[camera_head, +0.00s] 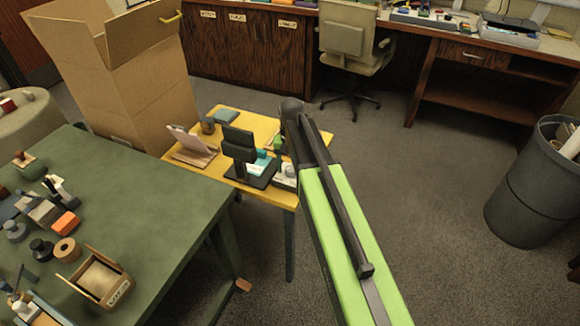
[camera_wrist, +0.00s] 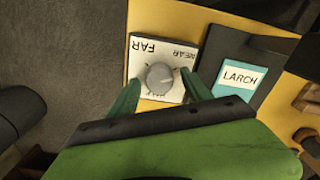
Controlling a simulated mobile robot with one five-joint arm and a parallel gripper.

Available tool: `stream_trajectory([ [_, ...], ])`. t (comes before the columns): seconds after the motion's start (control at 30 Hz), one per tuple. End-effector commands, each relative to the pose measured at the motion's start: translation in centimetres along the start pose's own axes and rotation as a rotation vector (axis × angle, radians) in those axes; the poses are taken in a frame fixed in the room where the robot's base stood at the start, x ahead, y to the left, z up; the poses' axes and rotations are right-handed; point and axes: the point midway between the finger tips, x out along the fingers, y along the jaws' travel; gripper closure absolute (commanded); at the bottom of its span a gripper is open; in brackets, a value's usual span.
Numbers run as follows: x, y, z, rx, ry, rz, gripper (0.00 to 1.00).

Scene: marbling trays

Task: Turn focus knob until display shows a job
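A round grey knob (camera_wrist: 160,77) stands on a white plate (camera_wrist: 186,50) in the wrist view. The plate carries dark lettering, with "FAR" readable at its upper left and other words partly covered. My gripper (camera_wrist: 161,80) is open, with one green finger on each side of the knob and a visible gap to it.
The yellow table (camera_head: 262,123) also bears a tilted tablet-like board (camera_head: 190,142) and small items. The green table (camera_head: 150,210) with several objects stands at left. A tall cardboard box (camera_head: 140,85) is behind. Open floor lies right, with a grey bin (camera_head: 530,190).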

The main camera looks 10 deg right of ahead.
Motion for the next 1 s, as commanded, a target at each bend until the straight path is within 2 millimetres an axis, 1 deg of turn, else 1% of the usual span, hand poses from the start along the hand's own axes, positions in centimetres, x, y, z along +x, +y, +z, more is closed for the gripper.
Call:
stream_trajectory([
  [0.23, -0.2, 0.0, 0.1, 0.001, -0.002, 0.001, 0.43],
  [0.37, -1.2, 0.0, 0.1, 0.001, -0.002, 0.001, 0.43],
  [0.47, -2.8, 0.0, 0.1, 0.001, -0.002, 0.001, 0.43],
  [0.57, -4.8, 0.0, 0.1, 0.001, -0.002, 0.001, 0.43],
  [0.7, -8.0, 0.0, 0.0, 0.0, -0.002, 0.001, 0.43],
  [1.0, -14.6, 0.0, 0.0, 0.0, -0.001, 0.0, 0.43],
])
